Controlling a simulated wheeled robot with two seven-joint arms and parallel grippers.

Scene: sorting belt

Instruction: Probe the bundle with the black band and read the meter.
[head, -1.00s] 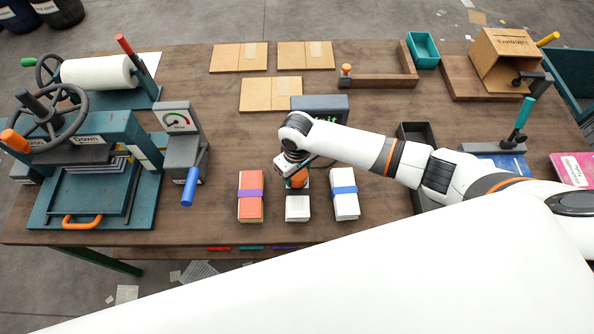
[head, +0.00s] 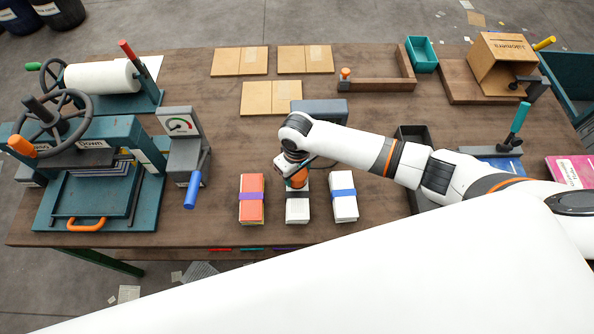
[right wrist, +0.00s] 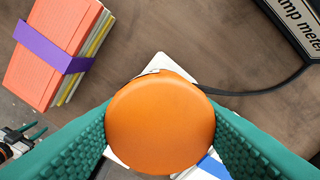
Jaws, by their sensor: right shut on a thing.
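My right gripper (head: 297,178) is shut on an orange-topped probe handle (right wrist: 160,122), its green fingers on both sides of the knob in the right wrist view. The gripper is over the far end of the middle white bundle (head: 298,213); a dark band shows just below the handle. The probe tip is hidden, so I cannot tell whether it touches the bundle. A black cable (right wrist: 260,88) runs from the probe to the grey meter box (head: 320,109), whose partly cut label (right wrist: 298,20) reads "amp meter". No reading is legible.
An orange bundle with a purple band (head: 251,210) stands left of the middle one, a white bundle with a blue band (head: 343,208) right. A dark tray (head: 414,140) lies right.

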